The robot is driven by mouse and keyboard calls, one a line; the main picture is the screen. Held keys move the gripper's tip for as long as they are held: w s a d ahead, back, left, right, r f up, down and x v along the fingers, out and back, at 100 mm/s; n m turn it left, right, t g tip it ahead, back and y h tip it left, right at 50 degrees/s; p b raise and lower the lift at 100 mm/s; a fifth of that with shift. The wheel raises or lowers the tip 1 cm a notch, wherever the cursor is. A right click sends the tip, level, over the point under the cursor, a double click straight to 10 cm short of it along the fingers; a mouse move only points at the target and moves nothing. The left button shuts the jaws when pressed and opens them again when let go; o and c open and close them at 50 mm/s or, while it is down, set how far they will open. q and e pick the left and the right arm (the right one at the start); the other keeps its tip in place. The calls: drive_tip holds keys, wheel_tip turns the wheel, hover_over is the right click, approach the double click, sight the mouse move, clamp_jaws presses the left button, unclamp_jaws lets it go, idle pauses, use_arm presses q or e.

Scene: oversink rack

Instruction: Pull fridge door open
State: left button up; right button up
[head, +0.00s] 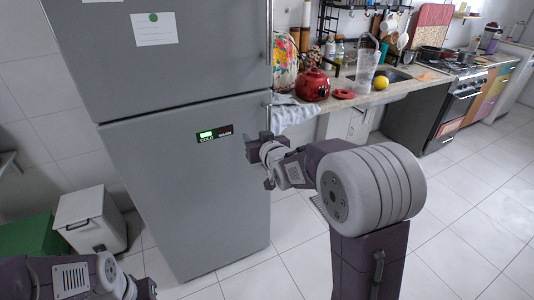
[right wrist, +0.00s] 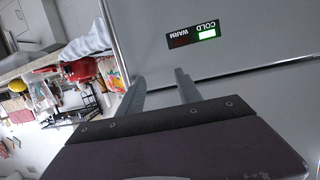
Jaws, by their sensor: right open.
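The grey fridge (head: 190,180) stands at the left of the head view, with an upper door (head: 190,70) and a lower door; both look shut. A thin vertical metal bar runs along the fridge's right edge, also seen in the right wrist view (right wrist: 108,32). My right gripper (head: 257,143) is at the right edge of the lower door, just below the seam. In the right wrist view its fingers (right wrist: 160,88) are apart and point at the door near the bar. My left arm's end (head: 130,286) is low at the left, fingers unclear.
A counter (head: 425,78) with a red kettle (head: 313,86), a cloth (head: 294,115) and a sink stands right of the fridge. A white bin (head: 90,222) and a green box (head: 30,238) are left of it. The tiled floor in front is open.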

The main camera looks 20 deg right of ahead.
drive_tip(key=w+d+f+t+h+b, duration=0.1)
drive_tip(key=w+d+f+b, duration=0.2)
drive_tip(key=d+f+b, duration=0.25)
drive_tip(key=w+d+f+t+h+b, duration=0.1)
drive_tip(key=w+d+f+t+b, duration=0.1)
drive_tip(key=w+d+f+b, duration=0.35)
use_arm(q)
wheel_tip(320, 180, down, 16)
drive_tip(key=b, duration=0.2)
use_arm(e)
drive_tip(key=w+a+f, duration=0.1)
drive_tip(key=w+f, duration=0.1)
drive_tip(key=w, duration=0.5)
drive_tip(key=shift+m, duration=0.4)
clamp_jaws()
